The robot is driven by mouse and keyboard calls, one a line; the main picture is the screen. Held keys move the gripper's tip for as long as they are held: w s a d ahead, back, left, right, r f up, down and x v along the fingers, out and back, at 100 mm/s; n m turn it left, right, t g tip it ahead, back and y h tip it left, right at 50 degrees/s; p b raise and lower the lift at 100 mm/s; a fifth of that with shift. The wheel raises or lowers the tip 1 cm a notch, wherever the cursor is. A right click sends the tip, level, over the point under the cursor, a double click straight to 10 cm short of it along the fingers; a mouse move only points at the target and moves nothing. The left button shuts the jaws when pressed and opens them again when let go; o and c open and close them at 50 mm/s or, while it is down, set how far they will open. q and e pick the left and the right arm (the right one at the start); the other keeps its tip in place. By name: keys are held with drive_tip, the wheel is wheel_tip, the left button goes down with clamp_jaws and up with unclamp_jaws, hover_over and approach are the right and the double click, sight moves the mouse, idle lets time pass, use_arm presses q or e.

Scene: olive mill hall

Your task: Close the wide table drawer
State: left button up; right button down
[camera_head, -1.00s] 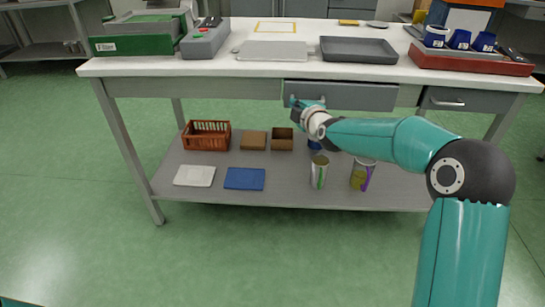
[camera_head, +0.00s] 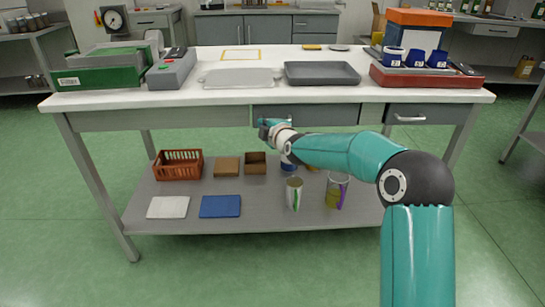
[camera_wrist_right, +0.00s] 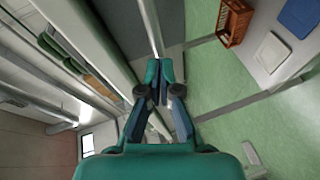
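The wide table drawer (camera_head: 325,115) shows in the head view as a grey front under the middle of the white worktop. I cannot tell how far it stands out from the table frame. My right gripper (camera_head: 265,127) is at the left end of this front, close to it; whether it touches is unclear. In the right wrist view, the fingers of my right gripper (camera_wrist_right: 159,72) are together, with no object visible between them. My right forearm hides the area below the drawer's right part. My left gripper is not in view.
A narrower drawer with a handle (camera_head: 408,117) is to the right. The lower shelf (camera_head: 255,222) holds an orange basket (camera_head: 178,165), small boxes, a blue board (camera_head: 220,206) and cans. Trays, including a dark grey one (camera_head: 322,73), stand on the worktop. Floor is clear in front.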

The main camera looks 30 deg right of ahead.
drive_tip(key=w+a+r+p+v, duration=0.1)
drive_tip(key=a+p+v, duration=0.15)
drive_tip(key=v, duration=1.05)
drive_tip(key=s+a+f+g+y, duration=0.1)
drive_tip(key=s+a+f+g, duration=0.3)
drive_tip(key=f, duration=0.6)
drive_tip(key=s+a+f+g+y, duration=0.15)
drive_tip(key=a+f, duration=0.35)
drive_tip(key=f, duration=0.6)
drive_tip(key=s+a+f+g+y, duration=0.2)
drive_tip(key=a+f, duration=0.3)
drive_tip(key=f, duration=0.5)
drive_tip(key=s+a+f+m+g+y, duration=0.1)
drive_tip(key=s+a+f+m+g, duration=0.25)
drive_tip(key=s+f, duration=0.4)
drive_tip(key=s+a+f+m+g+y, duration=0.15)
drive_tip(key=s+a+f+m, duration=0.3)
drive_tip(key=s, duration=0.65)
drive_tip(key=s+a+m+g, duration=0.1)
drive_tip(key=s+m+g, duration=0.1)
drive_tip(key=s+m, duration=0.35)
wheel_tip(320, 180, up, 24)
drive_tip(key=w+m+p, duration=0.1)
drive_tip(key=m+p, duration=0.1)
drive_tip(key=p, duration=2.2)
drive_tip(key=shift+w+r+h, duration=0.15)
drive_tip(key=shift+r+h, duration=0.1)
drive_tip(key=shift+h, duration=0.05)
